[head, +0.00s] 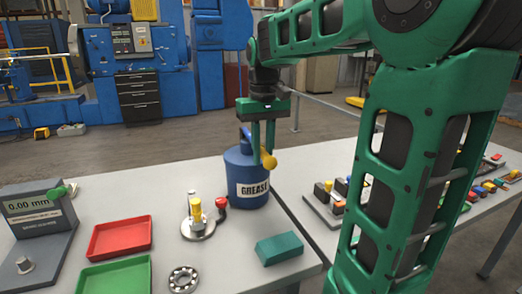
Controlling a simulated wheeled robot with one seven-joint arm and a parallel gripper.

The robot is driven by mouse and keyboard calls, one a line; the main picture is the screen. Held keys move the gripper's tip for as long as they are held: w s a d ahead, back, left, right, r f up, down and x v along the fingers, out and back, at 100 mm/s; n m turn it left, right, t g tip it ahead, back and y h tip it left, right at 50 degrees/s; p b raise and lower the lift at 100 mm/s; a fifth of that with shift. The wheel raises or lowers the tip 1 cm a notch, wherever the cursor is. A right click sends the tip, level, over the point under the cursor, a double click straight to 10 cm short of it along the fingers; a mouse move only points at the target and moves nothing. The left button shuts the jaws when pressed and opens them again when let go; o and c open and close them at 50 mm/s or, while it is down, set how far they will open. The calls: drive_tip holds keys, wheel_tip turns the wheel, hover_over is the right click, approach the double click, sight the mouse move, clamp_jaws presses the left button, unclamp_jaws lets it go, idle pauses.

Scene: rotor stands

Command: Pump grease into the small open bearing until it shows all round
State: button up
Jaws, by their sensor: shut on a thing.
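A blue grease can (240,183) with a white GREASE label stands on the grey table. A yellow knob (269,162) shows at its upper right, seemingly the end of its pump lever. My gripper (263,148) points down at the can's top and is shut on this lever; the exact contact is partly hidden. A silver bearing (183,279) with its balls showing lies flat at the table's front, apart from the can. Left of the can, a round metal base (198,230) carries a yellow-topped post. I cannot tell whether grease shows in the bearing.
A red-knobbed part (221,203) stands between base and can. Red (120,237) and green (115,277) trays and a gauge stand (43,220) are at left. A teal block (279,248) lies at the front right. A second table with small parts is at right.

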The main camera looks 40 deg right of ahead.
drive_tip(key=shift+r, duration=2.45)
drive_tip(key=o, duration=0.9)
drive_tip(key=shift+s, duration=0.1)
drive_tip(key=shift+r, duration=3.5)
